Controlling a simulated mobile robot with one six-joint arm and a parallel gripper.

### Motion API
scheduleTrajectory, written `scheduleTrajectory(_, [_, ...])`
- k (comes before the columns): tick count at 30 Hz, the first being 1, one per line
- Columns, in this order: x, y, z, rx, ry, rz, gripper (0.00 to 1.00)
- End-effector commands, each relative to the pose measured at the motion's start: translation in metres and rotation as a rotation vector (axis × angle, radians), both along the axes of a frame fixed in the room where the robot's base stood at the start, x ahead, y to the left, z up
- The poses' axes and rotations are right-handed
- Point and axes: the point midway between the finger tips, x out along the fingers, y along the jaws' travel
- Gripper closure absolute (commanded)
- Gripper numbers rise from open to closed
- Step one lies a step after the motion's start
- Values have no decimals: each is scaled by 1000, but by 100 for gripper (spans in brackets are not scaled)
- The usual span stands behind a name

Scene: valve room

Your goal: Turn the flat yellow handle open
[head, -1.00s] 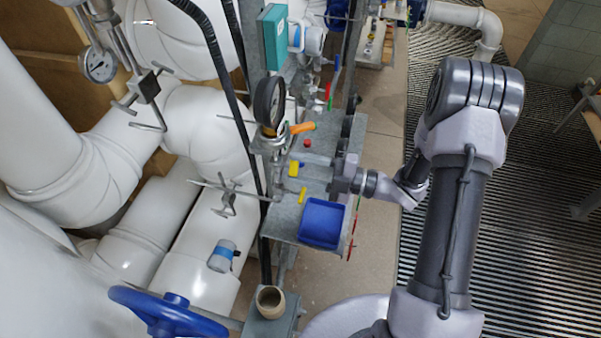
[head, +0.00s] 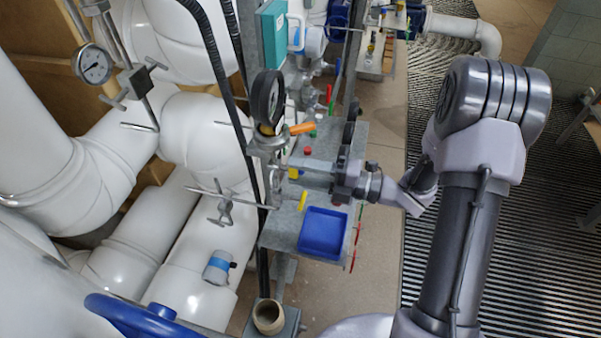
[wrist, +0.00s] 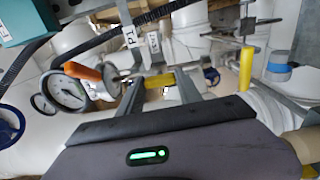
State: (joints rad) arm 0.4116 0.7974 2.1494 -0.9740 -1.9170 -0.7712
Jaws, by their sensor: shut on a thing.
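A flat yellow handle (head: 293,173) sits by the pipe fittings at the left edge of the grey metal shelf. In the wrist view the yellow handle (wrist: 158,80) lies crosswise between the fingertips. My gripper (head: 304,172) reaches in from the right and is shut on this handle. In the wrist view my gripper (wrist: 160,84) has its two grey fingers at the handle's sides. They partly hide it in the head view. A second yellow handle (head: 302,201) stands just nearer, apart from the fingers; it also shows in the wrist view (wrist: 246,68).
A blue tray (head: 322,232) lies on the shelf close to my gripper. A round gauge (head: 267,98) and an orange handle (head: 302,128) stand beyond it. White pipes (head: 205,135) fill the left. The grated floor (head: 545,230) on the right is open.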

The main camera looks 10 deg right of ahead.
Motion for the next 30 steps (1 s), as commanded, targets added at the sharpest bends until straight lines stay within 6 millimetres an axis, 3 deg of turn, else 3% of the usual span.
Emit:
scheduleTrajectory(10, [0,0,0,-1,-2,0,99])
scheduleTrajectory(11, [0,0,0,-1,-2,0,52])
scheduleTrajectory(13, [0,0,0,-1,-2,0,39])
scheduleTrajectory(14, [0,0,0,-1,-2,0,36])
scheduleTrajectory(26, [0,0,0,0,-1,0,36])
scheduleTrajectory(30, [-3,-10,1,0,-1,-3,36])
